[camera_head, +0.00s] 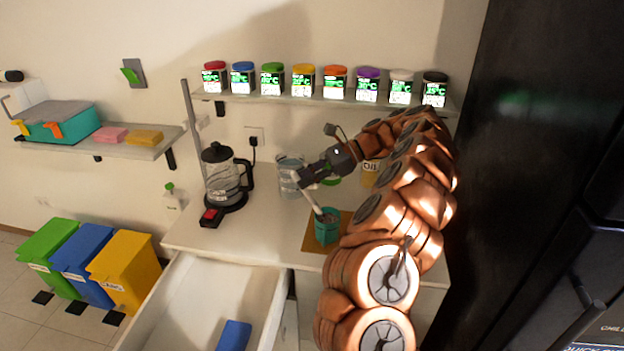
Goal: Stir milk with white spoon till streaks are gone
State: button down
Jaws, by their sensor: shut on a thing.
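My gripper (308,180) is at the end of my brown arm, above the counter. It is shut on the white spoon (312,200), which slants down to the right. The spoon's lower end goes into the mouth of a teal cup (326,230). The cup stands upright on a brown mat (311,240). Something pale shows at the cup's mouth, but it is too small to tell whether it is milk or has streaks. The spoon's tip is hidden inside the cup.
A glass kettle (222,178) stands on the counter's left, with a clear jug (290,176) behind my gripper. A bottle labelled oil (371,170) is partly hidden by my arm. An open drawer (205,305) juts out in front.

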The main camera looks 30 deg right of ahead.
aim_at(316, 203)
jog(key=shift+s+d+f+b, duration=0.15)
jog(key=shift+d+f, duration=0.45)
jog(key=shift+f, duration=0.8)
jog(key=shift+s+d+f+b, duration=0.1)
jog(key=shift+d+f+b, duration=0.15)
jog(key=shift+d+f, duration=0.8)
jog(key=shift+s+d+f+b, duration=0.1)
jog(key=shift+d+f+b, duration=0.1)
jog(key=shift+f, duration=1.6)
jog(key=shift+s+a, duration=0.15)
jog(key=shift+s, duration=0.05)
